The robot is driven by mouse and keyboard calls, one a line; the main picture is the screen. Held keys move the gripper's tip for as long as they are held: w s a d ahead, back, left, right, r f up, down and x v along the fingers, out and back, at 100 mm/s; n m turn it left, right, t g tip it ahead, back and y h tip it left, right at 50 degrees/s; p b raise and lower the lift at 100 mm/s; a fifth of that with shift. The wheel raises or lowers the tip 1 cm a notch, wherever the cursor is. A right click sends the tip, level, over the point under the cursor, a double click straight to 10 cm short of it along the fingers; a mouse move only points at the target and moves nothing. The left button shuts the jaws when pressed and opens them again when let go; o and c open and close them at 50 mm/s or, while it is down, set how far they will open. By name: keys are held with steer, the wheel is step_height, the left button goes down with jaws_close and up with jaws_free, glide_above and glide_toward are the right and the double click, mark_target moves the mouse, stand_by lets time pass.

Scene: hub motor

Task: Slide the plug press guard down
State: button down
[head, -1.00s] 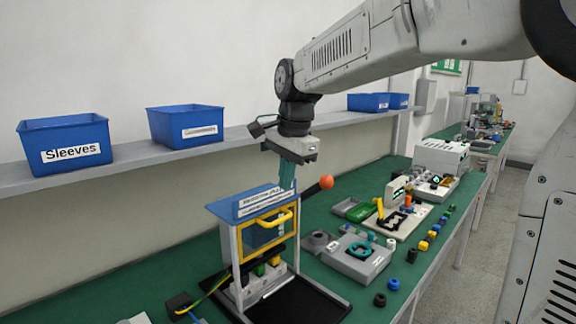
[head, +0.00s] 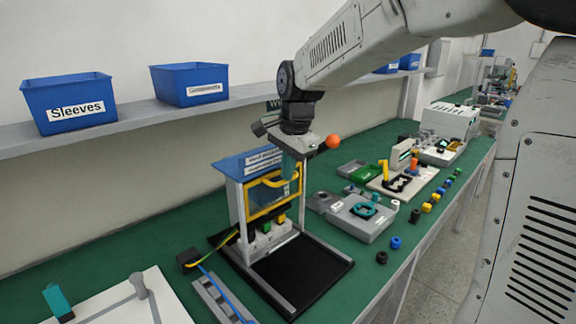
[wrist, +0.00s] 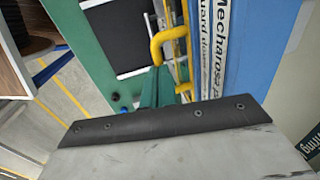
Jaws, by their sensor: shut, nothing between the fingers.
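The plug press (head: 236,210) stands on the green bench with a blue top plate (head: 247,163). Its guard is a yellow frame with a clear pane (head: 262,207), sitting in the upper part of the press with an opening below it. A yellow handle (head: 275,183) crosses the guard's front; it also shows in the wrist view (wrist: 168,38). My gripper (head: 293,176) is shut and empty, its teal fingers pointing down by the right end of the handle. In the wrist view the fingertips (wrist: 160,76) lie close to the handle; whether they touch it I cannot tell.
Coloured plugs (head: 266,228) stand in the press under the guard. A black mat (head: 318,265) lies in front. An orange ball knob (head: 334,141) is right of my gripper. A grey fixture (head: 362,224) stands to the right, and blue bins (head: 68,101) sit on the shelf behind.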

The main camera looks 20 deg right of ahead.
step_height(320, 180, down, 7)
steer(key=shift+r, duration=0.1)
stand_by(0.3)
step_height(320, 180, up, 13)
steer(key=s, duration=0.2)
steer(key=n, duration=1.8)
glide_toward(281, 193)
steer(key=s+f, duration=0.4)
steer(key=f, duration=0.3)
steer(key=shift+w+a, duration=0.2)
steer(key=shift+a, duration=0.1)
